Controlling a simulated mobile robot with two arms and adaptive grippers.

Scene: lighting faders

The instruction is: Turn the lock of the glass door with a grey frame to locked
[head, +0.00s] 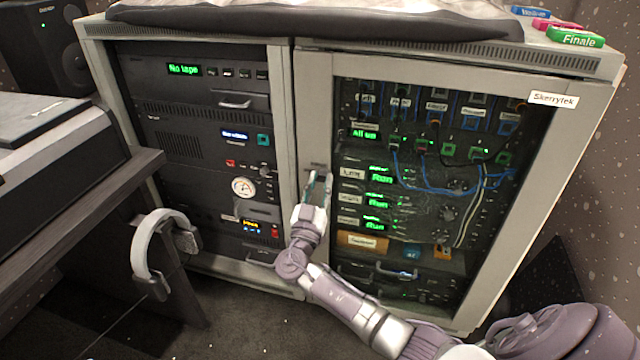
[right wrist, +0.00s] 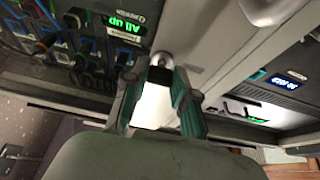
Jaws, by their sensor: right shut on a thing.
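The glass door with a grey frame (head: 568,150) is closed on the right half of the rack, with cables and green displays behind its glass. Its lock (right wrist: 162,60) is a small rounded metal piece on the grey frame in the right wrist view. In the head view my right gripper (head: 318,186) is at the left stile of that frame and mostly covers the lock. The lock's turn position is hard to read. My left gripper is not in view.
The left rack bay (head: 200,130) holds several black units beside the door. A desk (head: 90,185) with white headphones (head: 150,250) at its edge stands at the left. Several coloured tags, including a green one (head: 575,37), lie on the rack top.

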